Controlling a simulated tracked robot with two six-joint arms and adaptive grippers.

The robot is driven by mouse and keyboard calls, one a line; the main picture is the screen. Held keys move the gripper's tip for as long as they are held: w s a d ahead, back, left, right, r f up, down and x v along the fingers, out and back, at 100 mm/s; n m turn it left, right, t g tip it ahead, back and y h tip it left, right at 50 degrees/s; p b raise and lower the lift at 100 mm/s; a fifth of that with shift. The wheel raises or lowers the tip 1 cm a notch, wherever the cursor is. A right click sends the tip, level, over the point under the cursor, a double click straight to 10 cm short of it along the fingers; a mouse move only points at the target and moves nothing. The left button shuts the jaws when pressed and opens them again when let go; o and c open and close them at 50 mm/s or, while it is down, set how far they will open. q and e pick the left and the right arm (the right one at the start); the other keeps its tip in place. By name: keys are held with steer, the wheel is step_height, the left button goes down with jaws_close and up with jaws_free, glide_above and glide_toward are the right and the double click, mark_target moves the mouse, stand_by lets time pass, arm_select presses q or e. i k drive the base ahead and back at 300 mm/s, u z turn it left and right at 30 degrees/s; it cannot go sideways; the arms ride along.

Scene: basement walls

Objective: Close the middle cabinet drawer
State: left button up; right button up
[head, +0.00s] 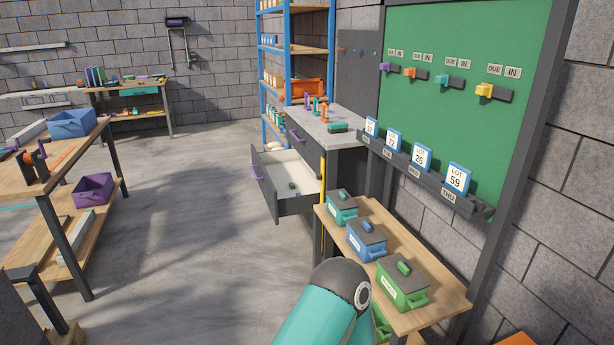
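The dark grey cabinet (347,141) with a light grey top stands against the wall right of centre. One drawer (296,204) is pulled well out to the left, below a shut upper drawer (299,146). The open drawer has a purple handle (257,179) on its front, a pale inside and a few small items in it, one dark green. Whatever is below the open drawer is hidden. A teal link of one of my arms rises at the bottom centre, well short of the drawer. Neither gripper shows.
A wooden bench (437,295) with several lidded boxes stands in front of the cabinet, near a yellow upright (323,205). A green board (465,105) hangs on the right wall. Open floor (200,220) lies left of the drawer. A workbench (62,165) stands at left.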

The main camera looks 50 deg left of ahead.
mark_target(274, 171)
steer(key=z, duration=0.7)
steer(key=i, duration=0.15)
steer(key=u, duration=2.65)
steer(key=k, duration=0.8)
steer(key=u, duration=0.2)
steer(key=i, duration=1.1)
steer(key=u, duration=0.15)
